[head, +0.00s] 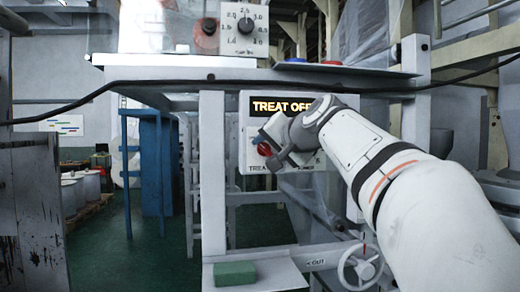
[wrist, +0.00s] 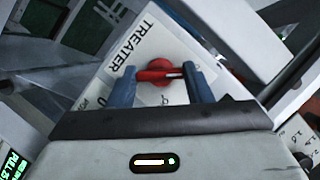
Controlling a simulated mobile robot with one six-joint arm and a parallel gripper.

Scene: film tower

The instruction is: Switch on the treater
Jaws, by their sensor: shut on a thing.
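The treater panel (head: 252,128) is a white box with a lit display (head: 283,106) whose visible part reads "TREAT OF", the end hidden by my arm. A red rotary knob (head: 264,149) sits below the display. In the wrist view the knob (wrist: 158,82) has a bar with a white mark, lying across the picture between my blue fingers. The word "TREATER" is printed beside it. My gripper (head: 268,146) is at the panel, its fingers shut on the bar's ends. Some of the panel lettering is hidden behind my gripper.
Above, a shelf (head: 180,74) carries a numbered dial (head: 244,26) and red and blue buttons. A black cable crosses in front of the frame. Below are a green block (head: 235,274) on a ledge and a handwheel (head: 361,266). A white post (head: 213,175) stands left of the panel.

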